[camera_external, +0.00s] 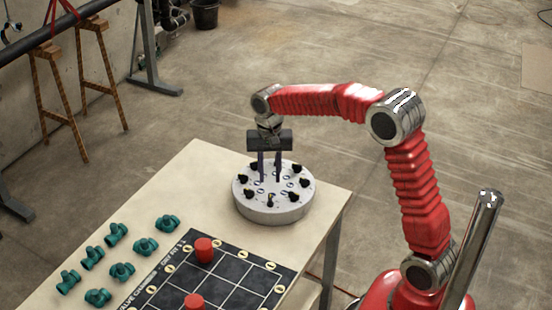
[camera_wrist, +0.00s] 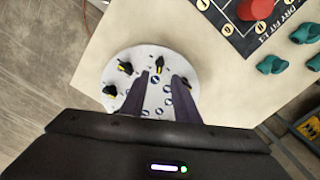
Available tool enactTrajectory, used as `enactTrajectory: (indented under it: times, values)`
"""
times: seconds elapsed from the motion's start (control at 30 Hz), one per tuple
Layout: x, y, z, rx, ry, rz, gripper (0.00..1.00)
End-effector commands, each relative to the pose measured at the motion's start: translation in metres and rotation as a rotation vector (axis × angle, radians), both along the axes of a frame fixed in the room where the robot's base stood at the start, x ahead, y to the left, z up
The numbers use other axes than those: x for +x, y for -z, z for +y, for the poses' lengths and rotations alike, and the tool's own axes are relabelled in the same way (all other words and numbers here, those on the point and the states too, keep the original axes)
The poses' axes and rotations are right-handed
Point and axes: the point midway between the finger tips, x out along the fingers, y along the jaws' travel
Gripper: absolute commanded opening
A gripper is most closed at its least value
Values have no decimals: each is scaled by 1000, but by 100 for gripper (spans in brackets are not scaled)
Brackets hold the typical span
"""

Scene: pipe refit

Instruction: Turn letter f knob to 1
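A round white knob board (camera_external: 272,212) sits on the table, with several black knobs in a ring on its top. It also shows in the wrist view (camera_wrist: 140,56). The knobs have yellow marks, as on one at the left (camera_wrist: 125,67) and one near my fingertips (camera_wrist: 160,63). Blue-and-white round labels lie inside the ring. Their letters and numbers are too small to read, so I cannot tell which knob is f. My gripper (camera_external: 270,180) points down over the board's middle, fingers apart, with nothing seen between them. My gripper body hides the board's near part in the wrist view.
A black grid mat (camera_external: 226,272) with red cylinders, one of them here (camera_external: 204,250), lies on the table in front of the board. Several teal valve pieces (camera_external: 122,271) stand left of the mat. The table's right edge (camera_external: 340,205) is close to the board.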

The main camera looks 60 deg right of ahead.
Motion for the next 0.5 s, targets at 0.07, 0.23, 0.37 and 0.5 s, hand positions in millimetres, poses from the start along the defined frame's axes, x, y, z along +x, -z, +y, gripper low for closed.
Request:
enactTrajectory:
  times: [0.07, 0.23, 0.37, 0.5]
  values:
    - [1, -15, 0, -1, 0, -3, 28]
    - [1, -39, 0, 0, 0, -1, 28]
    - [0, -48, 0, 0, 0, 0, 28]
    - [0, -51, 0, 0, 0, 0, 28]
